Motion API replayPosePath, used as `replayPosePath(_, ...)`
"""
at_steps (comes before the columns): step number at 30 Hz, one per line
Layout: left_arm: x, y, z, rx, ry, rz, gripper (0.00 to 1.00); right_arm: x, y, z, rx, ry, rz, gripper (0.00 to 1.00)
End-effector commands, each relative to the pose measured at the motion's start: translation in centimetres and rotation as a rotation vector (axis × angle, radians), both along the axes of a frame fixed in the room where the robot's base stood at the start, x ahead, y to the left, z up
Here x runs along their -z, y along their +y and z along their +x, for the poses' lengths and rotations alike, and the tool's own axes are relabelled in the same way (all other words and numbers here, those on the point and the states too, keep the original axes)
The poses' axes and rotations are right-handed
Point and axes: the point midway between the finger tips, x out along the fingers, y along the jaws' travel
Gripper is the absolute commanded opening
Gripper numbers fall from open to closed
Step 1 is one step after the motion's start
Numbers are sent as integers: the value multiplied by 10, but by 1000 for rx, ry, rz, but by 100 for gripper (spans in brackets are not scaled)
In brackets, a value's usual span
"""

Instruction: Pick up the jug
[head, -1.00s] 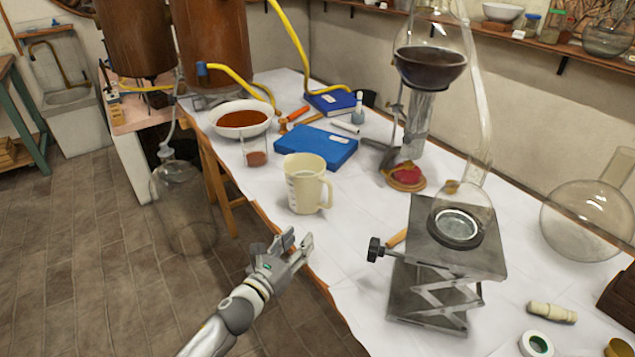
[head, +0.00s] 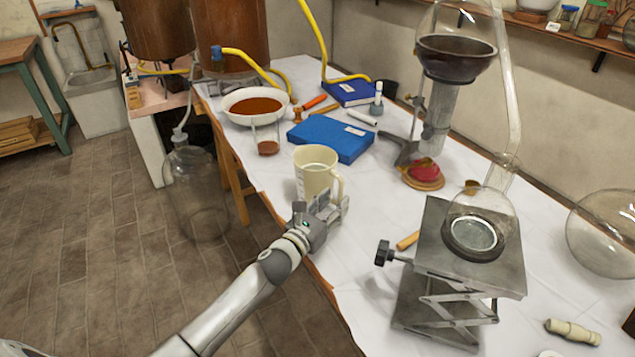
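The jug (head: 314,165) is a cream-coloured measuring jug with a handle on its right side. It stands upright on the white-covered table (head: 375,218) near the front edge. My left gripper (head: 335,203) is right in front of the jug's lower part and hides some of its base and the lower end of its handle. Its fingers look spread apart. I cannot tell whether they touch the jug. My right gripper is not in view.
A lab jack (head: 440,305) bearing a glass flask (head: 480,225) stands to the right. A blue book (head: 330,138) lies behind the jug. A white bowl (head: 232,112) and a small glass (head: 267,140) are at the back left. A large glass bottle (head: 195,195) stands on the floor.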

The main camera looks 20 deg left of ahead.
Motion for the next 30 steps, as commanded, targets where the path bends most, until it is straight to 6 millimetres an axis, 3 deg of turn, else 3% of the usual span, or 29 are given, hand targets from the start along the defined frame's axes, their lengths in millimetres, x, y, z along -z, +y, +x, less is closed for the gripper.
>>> replayPosePath(3, 0, -3, 18, -1, -3, -2, 38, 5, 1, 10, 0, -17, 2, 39)
replayPosePath(9, 0, -7, 37, 0, -1, -1, 38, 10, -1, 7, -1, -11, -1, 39)
replayPosePath(18, -1, -8, 39, 0, -1, -1, 38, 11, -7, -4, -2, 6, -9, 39)
replayPosePath(27, -1, -8, 39, 0, -1, -1, 0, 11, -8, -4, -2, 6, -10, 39)
replayPosePath(30, -1, -8, 39, 0, -1, -1, 0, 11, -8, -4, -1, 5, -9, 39)
